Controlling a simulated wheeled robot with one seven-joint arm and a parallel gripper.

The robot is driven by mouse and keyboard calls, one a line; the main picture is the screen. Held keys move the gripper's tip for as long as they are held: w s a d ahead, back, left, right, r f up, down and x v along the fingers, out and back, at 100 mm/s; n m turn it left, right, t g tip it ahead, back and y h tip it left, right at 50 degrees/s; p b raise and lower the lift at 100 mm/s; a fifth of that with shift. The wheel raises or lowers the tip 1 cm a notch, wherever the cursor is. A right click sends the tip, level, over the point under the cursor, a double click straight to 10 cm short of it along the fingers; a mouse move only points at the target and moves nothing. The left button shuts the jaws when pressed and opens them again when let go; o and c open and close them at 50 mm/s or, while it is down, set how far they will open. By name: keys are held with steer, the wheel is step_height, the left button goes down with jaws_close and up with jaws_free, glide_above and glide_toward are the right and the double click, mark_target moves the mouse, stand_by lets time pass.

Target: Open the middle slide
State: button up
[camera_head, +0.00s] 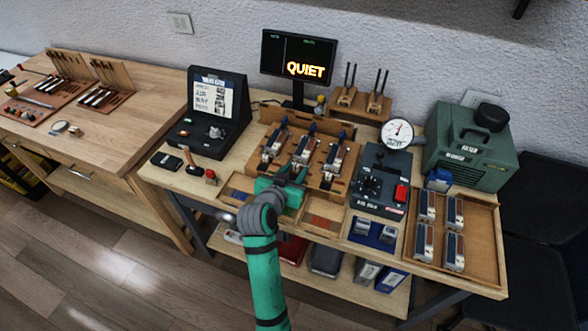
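A wooden stand (258,128) at the middle of the workbench holds three small metal mechanisms side by side: a left one (272,146), a middle one (303,149) and a right one (336,157). The middle slide seems to belong to the middle mechanism, but it is too small to make out, so I cannot tell its position. My green arm reaches up from the bottom, and my gripper (293,174) is just in front of the middle mechanism's lower end. My own wrist hides the fingertips. I cannot tell whether they touch anything or are open.
Shallow compartments (325,221) lie in front of the stand. A dark box with a red button (401,193) and a round dial gauge (397,133) stand to the right. A tray of metal parts (486,253) is farther right. A monitor (299,57) reads QUIET.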

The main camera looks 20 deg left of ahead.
steer(key=shift+w+a+f, duration=0.15)
steer(key=shift+w+a, duration=0.05)
steer(key=shift+w, duration=0.25)
steer(key=shift+w+a+f, duration=0.1)
steer(key=shift+w+a, duration=0.1)
steer(key=shift+w, duration=0.2)
